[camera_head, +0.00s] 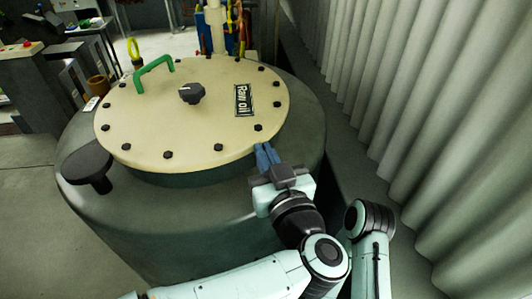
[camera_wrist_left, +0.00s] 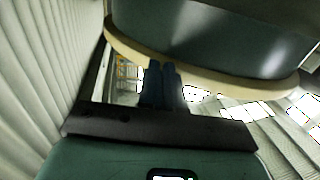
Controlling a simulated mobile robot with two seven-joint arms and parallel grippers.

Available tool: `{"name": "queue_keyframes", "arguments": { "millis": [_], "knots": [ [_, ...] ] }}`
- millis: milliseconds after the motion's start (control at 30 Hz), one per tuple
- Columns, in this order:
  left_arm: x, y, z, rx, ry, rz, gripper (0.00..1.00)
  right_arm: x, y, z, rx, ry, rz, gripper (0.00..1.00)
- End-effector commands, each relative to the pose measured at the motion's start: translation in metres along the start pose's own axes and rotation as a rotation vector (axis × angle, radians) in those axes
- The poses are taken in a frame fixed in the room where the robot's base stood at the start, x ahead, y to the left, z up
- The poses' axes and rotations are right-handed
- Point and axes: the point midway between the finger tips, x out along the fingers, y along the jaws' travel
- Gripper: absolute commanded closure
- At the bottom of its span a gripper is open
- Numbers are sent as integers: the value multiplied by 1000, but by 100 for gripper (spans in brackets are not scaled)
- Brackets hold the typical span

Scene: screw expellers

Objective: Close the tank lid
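The round cream tank lid (camera_head: 150,105) has black bolts around its edge, a green handle (camera_head: 153,66), a black knob (camera_head: 191,93) and a "Raw oil" label. It lies over the dark grey-green tank (camera_head: 190,215); I cannot tell whether it sits fully flush. My left gripper (camera_head: 265,156) is at the lid's near right edge, its blue fingers together with nothing visible between them. In the left wrist view the fingers (camera_wrist_left: 161,66) overlap the cream lid rim (camera_wrist_left: 215,80); contact is unclear. My right gripper is not in view.
A black paddle-shaped part (camera_head: 88,165) sticks out at the tank's left. A corrugated wall (camera_head: 430,110) runs close along the right. Machines (camera_head: 65,75) stand at the back left, and a coloured column (camera_head: 217,28) stands behind the tank. Floor is open at left.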

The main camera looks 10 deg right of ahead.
Motion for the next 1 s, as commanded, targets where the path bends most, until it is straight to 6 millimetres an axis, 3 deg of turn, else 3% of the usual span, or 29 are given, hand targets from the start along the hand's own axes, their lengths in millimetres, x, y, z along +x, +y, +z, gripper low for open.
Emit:
{"name": "queue_keyframes", "arguments": {
  "millis": [367, 533, 667, 1000],
  "knots": [
    [7, -4, -4, -4, 9, -12, 100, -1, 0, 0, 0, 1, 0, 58],
    [0, -4, -4, -5, 9, -11, 100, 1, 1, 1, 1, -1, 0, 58],
    [-21, -3, -3, -7, 8, -6, 100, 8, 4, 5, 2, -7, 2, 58],
    [-101, -1, 0, -3, 6, 1, 100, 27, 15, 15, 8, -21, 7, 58]
  ]
}}
